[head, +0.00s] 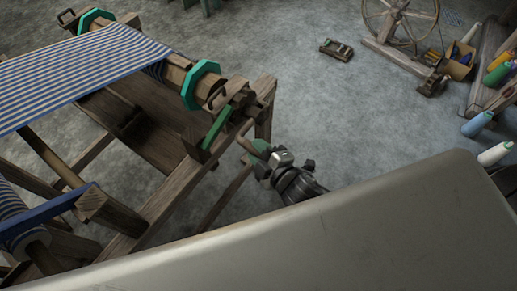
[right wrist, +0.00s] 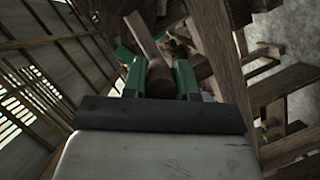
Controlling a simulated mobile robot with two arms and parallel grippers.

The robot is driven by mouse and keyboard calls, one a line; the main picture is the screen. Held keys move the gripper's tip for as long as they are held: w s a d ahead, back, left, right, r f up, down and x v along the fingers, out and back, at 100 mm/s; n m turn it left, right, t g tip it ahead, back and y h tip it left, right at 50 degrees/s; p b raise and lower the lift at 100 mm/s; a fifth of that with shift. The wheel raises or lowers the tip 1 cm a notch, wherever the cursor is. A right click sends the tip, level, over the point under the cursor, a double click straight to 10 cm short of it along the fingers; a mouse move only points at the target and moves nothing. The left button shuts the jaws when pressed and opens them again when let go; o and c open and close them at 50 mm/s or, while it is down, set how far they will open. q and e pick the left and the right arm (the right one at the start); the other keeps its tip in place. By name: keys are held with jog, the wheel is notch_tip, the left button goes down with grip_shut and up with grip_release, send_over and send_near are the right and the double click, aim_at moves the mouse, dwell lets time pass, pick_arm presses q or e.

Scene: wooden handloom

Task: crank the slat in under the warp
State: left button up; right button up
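The striped blue and white warp (head: 85,70) stretches over the loom to a wooden beam (head: 175,73) with teal octagonal end discs. Beside the near disc are a dark wooden ratchet part and a green bar (head: 217,128). My right gripper (head: 256,149) is at the loom's right side, beyond the frame post. In the right wrist view its green fingers (right wrist: 160,78) close around a brown wooden handle (right wrist: 160,84), which looks like the crank's. The handle's link to the beam is hard to make out. I cannot pick out the slat. My left gripper is not in view.
The loom's wooden frame (head: 180,185) stands close to my right gripper. A blue bar (head: 50,214) crosses at lower left. The floor (head: 330,120) to the right is open. A spinning wheel (head: 400,20), a box (head: 458,62) and thread cones (head: 478,123) stand farther off.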

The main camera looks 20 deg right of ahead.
grip_shut()
